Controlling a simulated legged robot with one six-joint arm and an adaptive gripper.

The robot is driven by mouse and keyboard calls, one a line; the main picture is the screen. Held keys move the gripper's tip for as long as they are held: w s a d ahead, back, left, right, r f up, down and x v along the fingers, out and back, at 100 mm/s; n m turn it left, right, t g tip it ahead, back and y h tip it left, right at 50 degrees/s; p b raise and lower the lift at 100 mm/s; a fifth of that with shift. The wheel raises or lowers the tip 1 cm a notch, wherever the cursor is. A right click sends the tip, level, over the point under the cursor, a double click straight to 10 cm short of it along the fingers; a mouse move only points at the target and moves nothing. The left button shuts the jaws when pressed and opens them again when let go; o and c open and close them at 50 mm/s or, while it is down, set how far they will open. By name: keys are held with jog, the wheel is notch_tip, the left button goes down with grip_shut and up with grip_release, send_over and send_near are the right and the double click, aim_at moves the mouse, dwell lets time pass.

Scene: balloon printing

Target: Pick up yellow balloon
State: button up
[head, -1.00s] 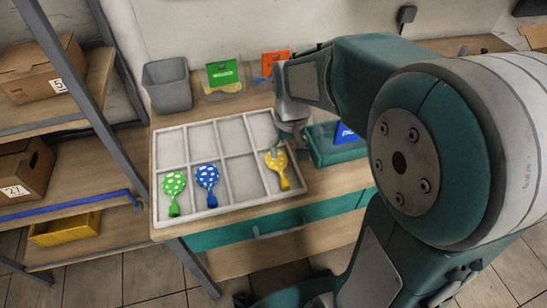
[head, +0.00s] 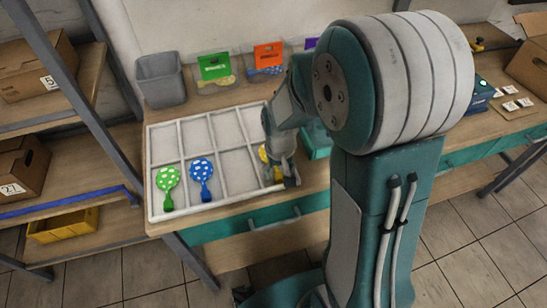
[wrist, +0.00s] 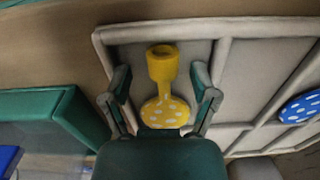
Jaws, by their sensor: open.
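The yellow balloon (wrist: 163,68) with white dots lies flat in an end compartment of the white divided tray (wrist: 262,25). In the wrist view its neck points up and its round dotted part is partly hidden by my gripper. My gripper (wrist: 160,80) is open, with one finger on each side of the balloon and a gap on both sides. In the head view my gripper (head: 284,184) is over the right end of the tray and hides most of the yellow balloon (head: 263,153).
A green dotted balloon (head: 167,184) and a blue dotted balloon (head: 202,175) lie in other front compartments. A teal bin (wrist: 52,115) stands beside the tray. A grey bin (head: 161,80) and balloon packets (head: 214,68) stand behind it.

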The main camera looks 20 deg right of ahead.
jog(key=shift+a, duration=0.2)
jog(key=shift+a, duration=0.1)
jog(key=c, duration=0.8)
